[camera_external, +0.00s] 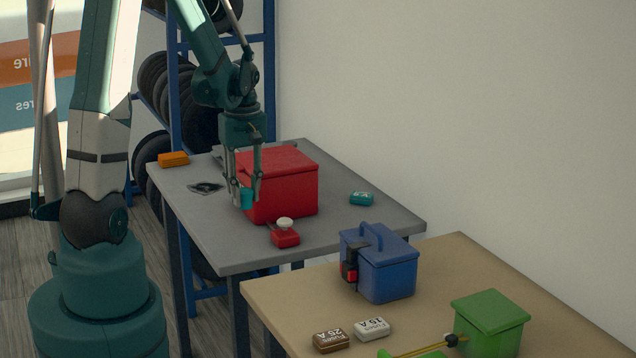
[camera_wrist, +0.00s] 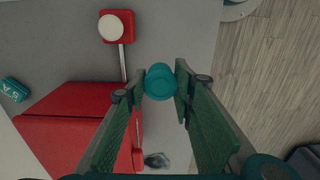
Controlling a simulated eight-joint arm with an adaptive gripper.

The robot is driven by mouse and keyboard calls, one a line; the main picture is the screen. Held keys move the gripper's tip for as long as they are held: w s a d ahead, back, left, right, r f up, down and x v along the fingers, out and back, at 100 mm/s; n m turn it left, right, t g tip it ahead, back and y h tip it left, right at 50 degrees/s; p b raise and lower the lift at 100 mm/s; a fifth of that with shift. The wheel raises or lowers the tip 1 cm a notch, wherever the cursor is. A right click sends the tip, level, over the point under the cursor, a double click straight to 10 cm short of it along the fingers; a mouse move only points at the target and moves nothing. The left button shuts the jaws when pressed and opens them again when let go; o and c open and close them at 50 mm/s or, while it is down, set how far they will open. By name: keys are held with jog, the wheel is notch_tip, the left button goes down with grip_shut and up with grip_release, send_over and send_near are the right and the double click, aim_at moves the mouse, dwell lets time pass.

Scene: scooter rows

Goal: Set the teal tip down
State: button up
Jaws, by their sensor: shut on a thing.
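The teal tip (camera_external: 246,198) is a small round cap between the fingers of my gripper (camera_external: 247,204), just left of the red lidded box (camera_external: 292,187) on the grey table (camera_external: 245,250). In the wrist view the teal tip (camera_wrist: 160,80) sits between the two green fingertips of my gripper (camera_wrist: 161,88), which are shut on it. Grey table shows around it there. The frames do not clearly show whether the tip's underside touches the table.
A red block with a white knob (camera_external: 286,238) lies in front of the red box. A teal fuse (camera_external: 361,198) lies right, an orange box (camera_external: 173,159) at the back left, a dark flat item (camera_external: 205,188) left. A tan table (camera_external: 285,306) holds a blue box (camera_external: 385,272).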

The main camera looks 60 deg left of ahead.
aim_at(249, 189)
jog(key=shift+f+b, duration=0.3)
jog(key=shift+f, duration=2)
jog(key=shift+f+b, duration=0.35)
jog(key=shift+f, duration=1.7)
jog(key=shift+f, duration=0.25)
jog(key=o, duration=0.9)
jog(key=shift+r, duration=0.1)
jog(key=shift+c, duration=0.2)
jog(key=shift+r, duration=0.1)
jog(key=shift+r+p, duration=0.9)
jog(key=shift+r, duration=5.15)
